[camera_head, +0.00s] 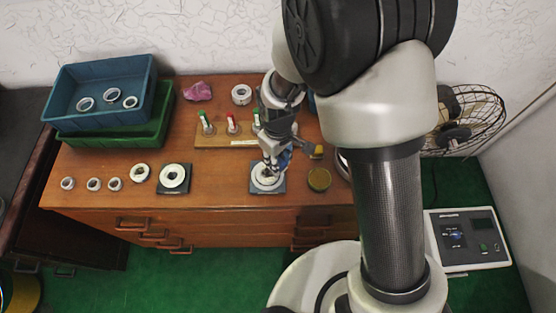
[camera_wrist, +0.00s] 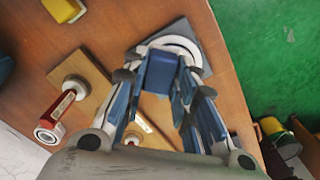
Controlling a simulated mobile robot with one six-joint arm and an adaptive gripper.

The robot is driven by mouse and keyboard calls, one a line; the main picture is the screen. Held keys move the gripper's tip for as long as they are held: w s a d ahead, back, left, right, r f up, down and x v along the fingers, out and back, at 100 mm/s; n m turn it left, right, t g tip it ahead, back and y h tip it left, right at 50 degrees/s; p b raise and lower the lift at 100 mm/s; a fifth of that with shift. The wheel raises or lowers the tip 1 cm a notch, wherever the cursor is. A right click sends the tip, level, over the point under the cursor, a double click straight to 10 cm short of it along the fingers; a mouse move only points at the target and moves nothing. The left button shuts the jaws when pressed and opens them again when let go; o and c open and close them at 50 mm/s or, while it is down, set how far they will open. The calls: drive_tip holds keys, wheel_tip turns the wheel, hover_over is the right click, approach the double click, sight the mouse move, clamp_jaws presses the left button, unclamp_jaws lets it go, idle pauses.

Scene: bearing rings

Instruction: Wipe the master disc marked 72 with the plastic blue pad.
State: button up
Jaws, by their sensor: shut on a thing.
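My gripper (camera_head: 273,160) points down over a pale master disc (camera_head: 266,180) that lies on a dark square plate (camera_head: 283,186) near the table's front edge. In the wrist view, my gripper (camera_wrist: 160,75) is shut on the blue pad (camera_wrist: 161,70), held between the fingertips. The pad is at the near rim of the disc (camera_wrist: 180,42) and partly covers it; I cannot tell whether they touch. A second pale disc (camera_head: 174,178) lies on another dark plate to the left. I cannot read a 72 on either disc.
A wooden rack (camera_head: 212,140) with several coloured-handled gauges stands behind the disc. A round tin (camera_head: 319,180) is close on its right. Small rings (camera_head: 94,184) line the left front. A blue bin (camera_head: 78,76) and green bin (camera_head: 159,122) stand back left, a pink cloth (camera_head: 198,91) behind.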

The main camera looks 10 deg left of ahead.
drive_tip(key=shift+r+p, duration=1.25)
drive_tip(key=shift+r, duration=0.7)
drive_tip(key=shift+w+p, duration=0.15)
drive_tip(key=shift+p, duration=0.15)
